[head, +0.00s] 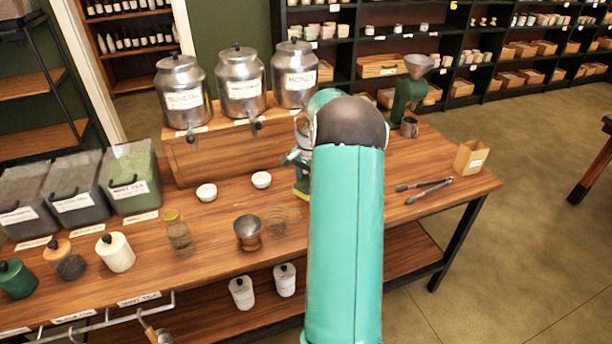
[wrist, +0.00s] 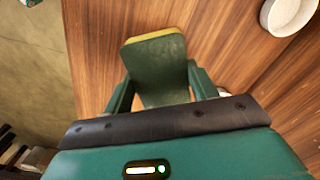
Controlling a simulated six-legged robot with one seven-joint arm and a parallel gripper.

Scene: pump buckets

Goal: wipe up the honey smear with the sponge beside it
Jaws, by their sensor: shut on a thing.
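My gripper (wrist: 160,88) is shut on the sponge (wrist: 156,62), a dark green block with a yellow layer along its far edge, above the wooden counter. In the head view, my gripper (head: 297,160) is mostly hidden behind my teal arm, at the counter below the metal urns. A yellow-green bit of the sponge (head: 301,190) shows under it. I cannot make out the honey smear in either view. The arm covers part of the counter, and the sponge covers the wood beneath it. I cannot tell whether the sponge touches the counter.
Three metal urns, one labelled honey (head: 296,80), stand on a raised wooden stand behind. White bowls (head: 262,180), a metal cup (head: 248,232) and a glass jar (head: 178,232) stand left of my arm.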

